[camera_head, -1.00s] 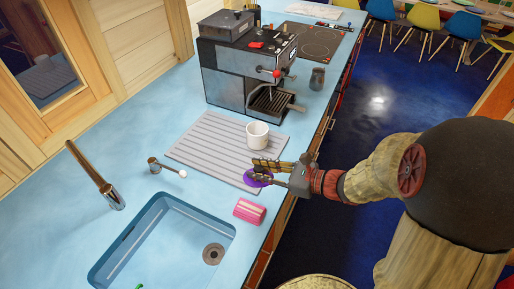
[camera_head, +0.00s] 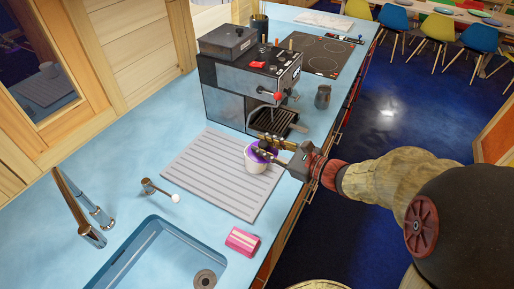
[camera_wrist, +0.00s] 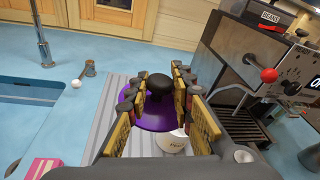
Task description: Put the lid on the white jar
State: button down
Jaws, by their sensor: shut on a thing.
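My gripper (camera_head: 268,149) is shut on the purple lid (camera_head: 257,155). In the wrist view, the fingers (camera_wrist: 158,90) stand on both sides of the lid's black knob (camera_wrist: 161,82), and the purple rim (camera_wrist: 150,118) shows below it. The white jar (camera_head: 256,166) stands upright on the grey ribbed mat, and it also shows in the wrist view (camera_wrist: 173,146), partly covered by the lid. The lid is over the jar's top in the head view. In the wrist view it looks offset from the jar. I cannot tell whether they touch.
The grey ribbed mat (camera_head: 205,172) lies on the blue counter. A coffee machine (camera_head: 235,92) stands close behind the jar, with a metal pitcher (camera_head: 322,96) to its right. A pink striped object (camera_head: 242,241), a small metal scoop (camera_head: 160,190), the tap (camera_head: 80,210) and the sink (camera_head: 160,258) are nearer.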

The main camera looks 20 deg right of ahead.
jog(key=w+d+f+b, duration=0.1)
jog(key=w+f+b, duration=0.3)
jog(key=w+f, duration=0.8)
jog(key=shift+w+d+f, duration=0.15)
jog(key=shift+w+f, duration=0.1)
jog(key=shift+w, duration=0.05)
jog(key=shift+f+b, duration=0.45)
jog(key=shift+b, duration=0.15)
jog(key=shift+f, duration=0.1)
jog(key=c, duration=2)
grip_release()
jog(key=shift+f, duration=0.1)
jog(key=shift+c, duration=0.2)
jog(key=o, duration=0.5)
